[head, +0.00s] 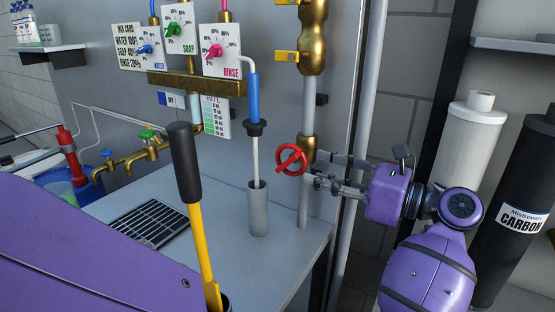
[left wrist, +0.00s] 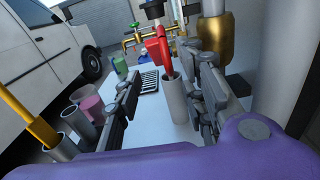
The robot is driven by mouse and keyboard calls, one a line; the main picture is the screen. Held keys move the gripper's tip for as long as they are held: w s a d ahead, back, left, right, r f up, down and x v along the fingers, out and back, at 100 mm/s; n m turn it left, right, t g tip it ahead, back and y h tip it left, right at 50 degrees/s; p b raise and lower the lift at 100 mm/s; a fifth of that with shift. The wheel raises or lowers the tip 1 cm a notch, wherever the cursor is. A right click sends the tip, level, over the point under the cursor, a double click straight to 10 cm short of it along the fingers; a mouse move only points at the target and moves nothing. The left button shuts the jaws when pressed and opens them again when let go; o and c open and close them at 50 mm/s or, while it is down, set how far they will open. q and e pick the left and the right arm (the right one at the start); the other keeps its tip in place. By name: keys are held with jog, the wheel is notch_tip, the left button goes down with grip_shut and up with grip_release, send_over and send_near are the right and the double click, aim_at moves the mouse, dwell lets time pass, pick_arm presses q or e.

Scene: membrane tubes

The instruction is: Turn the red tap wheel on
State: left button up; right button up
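In the left wrist view the fingers (left wrist: 163,70) are spread apart. The red wheel (left wrist: 160,48) shows edge-on beyond and between their tips. I cannot tell whether a fingertip touches the rim. My right gripper is not in view.
A grey tube (head: 258,210) stands on the bench below a blue-handled hose (head: 253,100). A yellow pole with a black grip (head: 185,165) rises in front. Dosing dials (head: 180,30) are on the wall panel. Dark and white cylinders (head: 520,200) stand at the right.

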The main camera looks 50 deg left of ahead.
aim_at(291, 164)
pick_arm(q)
jog(key=x, duration=0.2)
jog(key=p+x, duration=0.1)
jog(key=x, duration=0.1)
jog(key=r+x, duration=0.1)
jog(key=x, duration=0.1)
jog(key=shift+s+a+p, duration=0.1)
jog(key=shift+a+p, duration=0.05)
jog(key=shift+p, duration=0.2)
jog(key=shift+s+a+f, duration=0.1)
jog(key=shift+s+a, duration=0.05)
jog(key=shift+a, duration=0.45)
jog(key=shift+f, duration=0.1)
grip_shut()
